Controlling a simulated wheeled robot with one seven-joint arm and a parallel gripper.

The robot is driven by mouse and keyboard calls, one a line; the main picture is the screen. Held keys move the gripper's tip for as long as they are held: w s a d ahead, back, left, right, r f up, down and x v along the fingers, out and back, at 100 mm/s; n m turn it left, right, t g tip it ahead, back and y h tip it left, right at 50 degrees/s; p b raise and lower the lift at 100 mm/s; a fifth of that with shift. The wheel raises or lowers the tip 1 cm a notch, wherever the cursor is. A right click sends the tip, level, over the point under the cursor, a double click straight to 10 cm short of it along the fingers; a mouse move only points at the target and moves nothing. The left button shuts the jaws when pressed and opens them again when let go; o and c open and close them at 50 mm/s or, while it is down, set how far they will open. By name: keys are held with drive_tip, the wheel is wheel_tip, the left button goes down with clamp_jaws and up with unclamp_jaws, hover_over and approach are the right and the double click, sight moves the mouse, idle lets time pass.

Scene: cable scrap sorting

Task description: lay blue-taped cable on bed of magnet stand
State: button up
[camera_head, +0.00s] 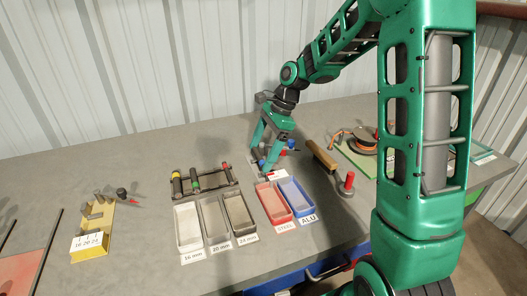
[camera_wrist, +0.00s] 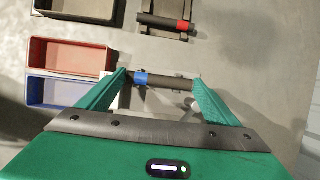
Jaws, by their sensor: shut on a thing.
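The blue-taped cable is a dark rod with a blue band (camera_wrist: 141,79) near one end. In the wrist view it spans the space between the two fingers of my gripper (camera_wrist: 162,79), which is shut on it lengthwise. In the head view my gripper (camera_head: 265,165) is low over the bench, just behind the red and blue trays, with a little blue showing at its fingers. A grey and pale shape partly shows beneath the cable in the wrist view, perhaps the magnet stand. A blue knob (camera_head: 291,144) stands beside the gripper. Whether the cable touches the stand is unclear.
A red STEEL tray (camera_head: 273,203) and blue ALU tray (camera_head: 297,199) lie in front of my gripper. Grey trays (camera_head: 211,222) and a rack with taped cables (camera_head: 205,180) lie left. The back left bench is clear.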

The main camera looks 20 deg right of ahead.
drive_tip(key=shift+s+f+g, duration=0.15)
drive_tip(key=shift+s+f, duration=0.2)
drive_tip(key=shift+f, duration=0.2)
drive_tip(key=shift+s+f+g, duration=0.15)
drive_tip(key=shift+s+f, duration=0.15)
drive_tip(key=shift+f, duration=0.25)
drive_tip(key=o, duration=0.9)
drive_tip(key=shift+w, duration=0.1)
drive_tip(key=shift+r, duration=0.1)
drive_tip(key=shift+w+r, duration=0.25)
drive_tip(key=shift+r, duration=0.2)
drive_tip(key=shift+w+d+r, duration=0.1)
drive_tip(key=shift+w+r, duration=0.1)
drive_tip(key=shift+w, duration=0.5)
drive_tip(key=shift+w+r, duration=0.2)
drive_tip(key=shift+r, duration=0.1)
drive_tip(key=shift+s+r, duration=0.25)
drive_tip(key=shift+r, duration=0.55)
drive_tip(key=shift+s+r, duration=0.2)
drive_tip(key=shift+r, duration=0.6)
drive_tip(key=shift+s+r, duration=0.25)
drive_tip(key=shift+r, duration=0.55)
